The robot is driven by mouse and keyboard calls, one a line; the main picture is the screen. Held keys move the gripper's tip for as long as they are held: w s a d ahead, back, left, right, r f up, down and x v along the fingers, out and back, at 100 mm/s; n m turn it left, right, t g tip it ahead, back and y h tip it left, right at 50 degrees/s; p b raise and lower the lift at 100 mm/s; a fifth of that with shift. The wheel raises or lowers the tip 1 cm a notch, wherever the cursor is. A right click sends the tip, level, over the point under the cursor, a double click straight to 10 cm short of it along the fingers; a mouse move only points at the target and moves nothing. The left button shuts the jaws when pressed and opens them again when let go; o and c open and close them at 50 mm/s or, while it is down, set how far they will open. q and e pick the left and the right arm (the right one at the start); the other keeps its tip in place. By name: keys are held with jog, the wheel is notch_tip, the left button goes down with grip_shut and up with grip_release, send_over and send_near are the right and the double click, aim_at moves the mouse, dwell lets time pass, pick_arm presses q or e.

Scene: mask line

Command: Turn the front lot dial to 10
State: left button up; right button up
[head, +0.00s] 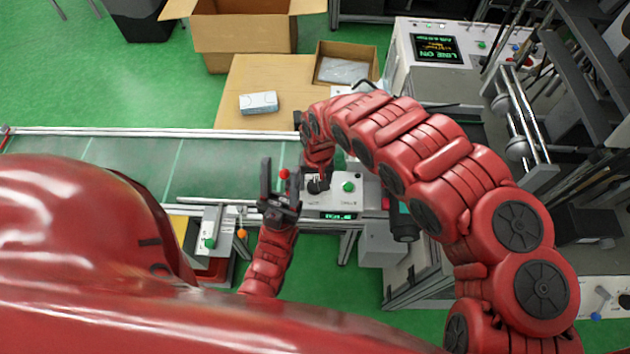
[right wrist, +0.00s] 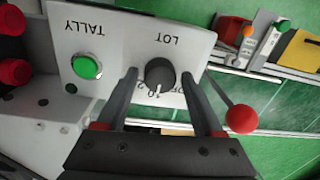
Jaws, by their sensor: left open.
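The lot dial is a dark round knob under the label LOT on a white panel (right wrist: 115,40); it shows in the right wrist view (right wrist: 160,73). Its white mark points toward the bottom of that picture, near partly hidden numbers; the exact setting is unclear. My right gripper (right wrist: 158,82) has its fingers on either side of the dial, with small gaps showing. In the head view my right gripper (head: 318,184) is over the panel and covers much of the dial. My left gripper (head: 281,180) is open and empty, left of the panel.
A green TALLY button (right wrist: 86,66) sits beside the dial. A red ball (right wrist: 241,119) on a rod stands at the panel's other side; in the head view it shows between my left fingers. A conveyor (head: 130,165) runs left. A white-blue box (head: 259,102) lies behind.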

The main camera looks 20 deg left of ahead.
jog(key=shift+o, duration=0.5)
jog(key=r, duration=0.6)
jog(key=shift+w+d, duration=0.15)
jog(key=shift+w, duration=0.15)
notch_tip(320, 180, up, 11)
jog(key=p, duration=0.8)
jog(key=shift+d+r+p, duration=0.2)
jog(key=shift+d+p, duration=0.05)
jog(key=shift+p, duration=0.15)
jog(key=shift+s, duration=0.1)
